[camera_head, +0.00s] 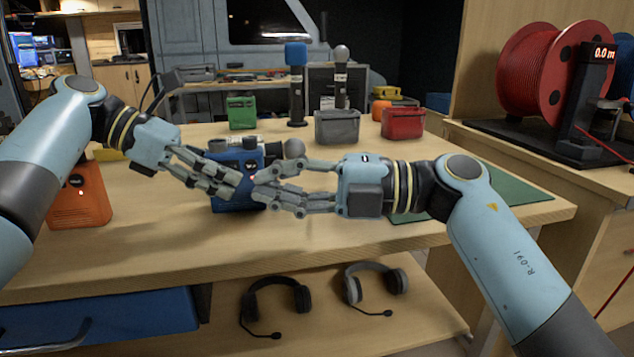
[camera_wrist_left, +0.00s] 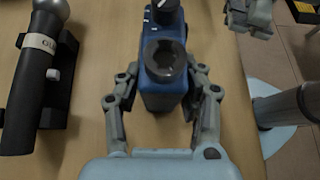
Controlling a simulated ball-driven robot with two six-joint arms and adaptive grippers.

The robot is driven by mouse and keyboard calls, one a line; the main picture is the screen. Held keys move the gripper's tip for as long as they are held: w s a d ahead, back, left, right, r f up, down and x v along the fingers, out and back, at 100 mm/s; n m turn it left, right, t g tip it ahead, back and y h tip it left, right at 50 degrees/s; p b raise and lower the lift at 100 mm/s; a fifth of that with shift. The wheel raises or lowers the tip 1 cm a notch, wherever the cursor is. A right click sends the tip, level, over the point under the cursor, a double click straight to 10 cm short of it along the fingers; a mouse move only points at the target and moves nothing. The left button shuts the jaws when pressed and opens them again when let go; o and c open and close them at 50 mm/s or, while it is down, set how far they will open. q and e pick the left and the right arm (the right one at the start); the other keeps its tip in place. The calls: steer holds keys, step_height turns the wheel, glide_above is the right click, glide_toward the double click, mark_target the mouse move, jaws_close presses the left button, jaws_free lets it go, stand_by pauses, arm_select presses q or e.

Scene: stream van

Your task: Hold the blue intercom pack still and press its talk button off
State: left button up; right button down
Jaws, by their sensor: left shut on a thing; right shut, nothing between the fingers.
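The blue intercom pack (camera_head: 238,168) stands upright near the front middle of the table, with a small light on its front face. My left gripper (camera_head: 232,183) is shut on it from the left. In the left wrist view the blue pack (camera_wrist_left: 166,75) sits between the two fingers, with dark knobs on top. My right gripper (camera_head: 262,190) is shut and empty, its fingertips close to the pack's right front. I cannot tell whether they touch it. The right fingers also show at the top of the left wrist view (camera_wrist_left: 248,18). The talk button is not clearly visible.
A microphone (camera_wrist_left: 38,80) lies in a dark holder beside the pack. An orange pack (camera_head: 82,200) stands at left. Green (camera_head: 241,113), grey (camera_head: 337,127) and red (camera_head: 403,122) packs stand behind. A green mat (camera_head: 515,191) lies at right.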

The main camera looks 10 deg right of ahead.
mark_target(251, 165)
steer(key=shift+x, duration=0.9)
steer(key=w, duration=0.2)
steer(key=shift+w+d, duration=0.25)
steer(key=shift+w, duration=0.65)
steer(key=shift+d, duration=0.1)
